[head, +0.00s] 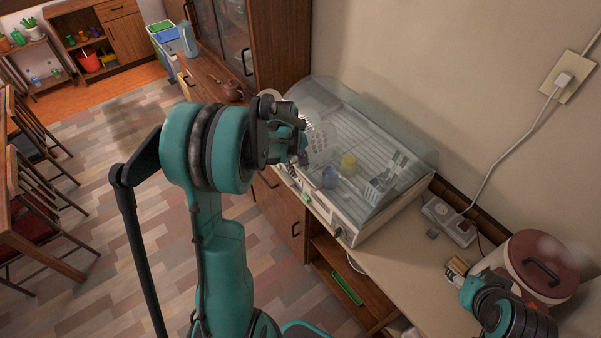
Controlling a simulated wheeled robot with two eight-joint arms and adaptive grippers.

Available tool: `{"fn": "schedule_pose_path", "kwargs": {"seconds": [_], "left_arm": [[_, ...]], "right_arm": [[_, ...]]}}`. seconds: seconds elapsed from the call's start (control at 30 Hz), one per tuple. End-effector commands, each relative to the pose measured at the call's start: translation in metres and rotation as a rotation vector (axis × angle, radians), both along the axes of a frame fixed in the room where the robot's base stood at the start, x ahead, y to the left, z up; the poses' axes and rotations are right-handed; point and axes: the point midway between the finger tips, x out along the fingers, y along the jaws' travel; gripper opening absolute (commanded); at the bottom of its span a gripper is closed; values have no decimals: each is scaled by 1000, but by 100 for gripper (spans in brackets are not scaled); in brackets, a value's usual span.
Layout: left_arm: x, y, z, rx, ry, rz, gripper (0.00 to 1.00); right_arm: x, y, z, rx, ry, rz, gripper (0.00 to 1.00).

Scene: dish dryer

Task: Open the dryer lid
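The dish dryer (350,222) is a white box with a clear curved lid (392,130) and stands on the counter against the wall. Through the clear plastic I see plates, a yellow cup (348,163), a blue cup (329,177) and a white cutlery holder (383,183). How far the lid is raised is hard to tell. My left gripper (297,137) is at the dryer's left front and hides part of the lid's edge. Its fingers overlap, so contact and opening are unclear. My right gripper (464,277) is low at the right, beside a pot, its fingers unclear.
A cream pot with a brown lid (541,265) stands at the counter's right end. A power strip (449,221) lies right of the dryer, with a cord to the wall outlet (567,78). A brown teapot (231,90) stands behind my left arm. Counter in front of the strip is mostly bare.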

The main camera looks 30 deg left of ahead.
Motion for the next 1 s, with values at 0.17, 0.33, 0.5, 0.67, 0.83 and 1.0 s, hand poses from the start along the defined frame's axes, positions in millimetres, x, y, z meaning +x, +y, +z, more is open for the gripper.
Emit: {"fn": "schedule_pose_path", "kwargs": {"seconds": [0.17, 0.33, 0.5, 0.67, 0.83, 1.0], "left_arm": [[5, -2, -28, 1, 0, -1, 31], [7, -3, -40, 1, -1, -1, 31], [8, -3, -41, 1, -1, -1, 31], [8, -3, -41, 1, -1, -2, 15], [8, -3, -41, 1, -1, -2, 0], [8, -3, -39, 2, 2, -2, 0]], "right_arm": [[0, 0, -5, 0, 0, 0, 51], [0, 0, -7, 0, 0, 0, 51], [0, 0, -6, 0, 0, 0, 51], [0, 0, -6, 0, 0, 0, 51], [0, 0, -6, 0, 0, 0, 51], [0, 0, -6, 0, 0, 0, 51]]}}
